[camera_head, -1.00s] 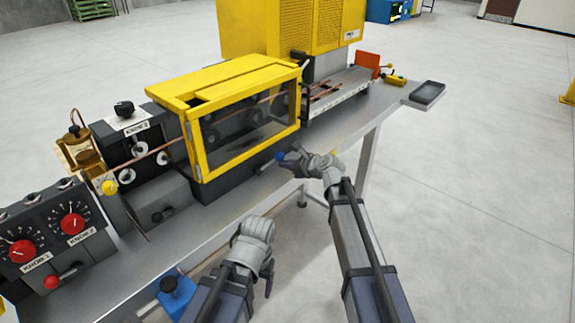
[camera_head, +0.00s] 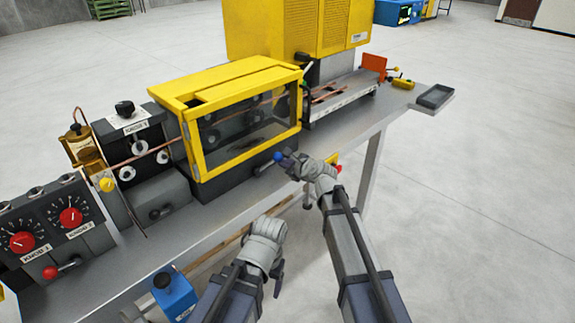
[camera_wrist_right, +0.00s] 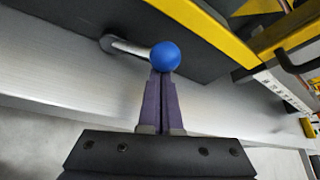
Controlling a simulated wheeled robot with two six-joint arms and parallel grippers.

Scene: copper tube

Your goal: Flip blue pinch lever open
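The blue ball (camera_head: 279,157) is the knob of a short metal lever (camera_head: 263,168) low on the front of the yellow-framed machine. In the right wrist view the ball (camera_wrist_right: 165,56) sits at my fingertips, with its metal rod (camera_wrist_right: 125,47) running left to a pivot on the dark housing. My right gripper (camera_wrist_right: 162,74) has its two purple fingers nearly together, with the tips at the ball and partly hidden by it. It also shows at the ball in the head view (camera_head: 288,161). My left gripper (camera_head: 278,279) hangs low in front of the bench, its fingers mostly hidden.
The yellow-framed clear cover (camera_head: 250,118) stands above the lever. Red knobs (camera_head: 70,217) and a yellow ball knob (camera_head: 106,185) are at left. A blue object (camera_head: 175,296) is below the bench at lower left. The floor at right is clear.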

